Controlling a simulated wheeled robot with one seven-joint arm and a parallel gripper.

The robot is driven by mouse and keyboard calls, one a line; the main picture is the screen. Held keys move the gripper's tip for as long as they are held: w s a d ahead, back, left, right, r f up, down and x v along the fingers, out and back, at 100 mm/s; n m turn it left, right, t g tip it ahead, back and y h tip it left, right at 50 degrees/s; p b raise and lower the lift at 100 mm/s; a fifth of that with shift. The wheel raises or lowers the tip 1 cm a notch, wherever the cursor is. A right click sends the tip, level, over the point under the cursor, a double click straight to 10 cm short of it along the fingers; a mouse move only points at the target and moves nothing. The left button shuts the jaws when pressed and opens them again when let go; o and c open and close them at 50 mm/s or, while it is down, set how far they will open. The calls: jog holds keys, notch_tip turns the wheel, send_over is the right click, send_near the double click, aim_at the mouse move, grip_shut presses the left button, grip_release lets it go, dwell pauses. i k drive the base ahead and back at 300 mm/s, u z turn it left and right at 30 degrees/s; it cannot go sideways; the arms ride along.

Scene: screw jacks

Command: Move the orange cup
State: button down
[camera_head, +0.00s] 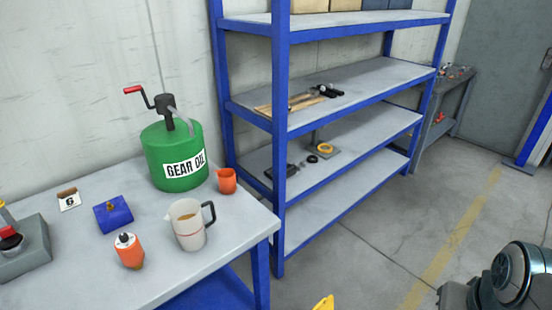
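A small orange cup (227,180) stands upright on the grey workbench (190,283), near its back right side. It is just right of a green gear oil can (170,152) and behind a white measuring jug (190,232). The cup's inside is mostly hidden. My gripper does not show in this view; only a dark, rounded part, which looks like my arm, is at the lower right.
An orange container with a white top (129,252), a blue block (113,214) and a number 6 card (69,201) are also on the bench. A blue-framed shelf (281,150) stands close behind the bench's right end. Open floor lies to the right.

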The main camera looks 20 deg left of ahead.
aim_at(227, 182)
jog(key=u, duration=0.25)
jog(key=i, duration=0.65)
jog(key=u, duration=0.9)
jog(key=i, duration=0.3)
jog(key=u, duration=0.3)
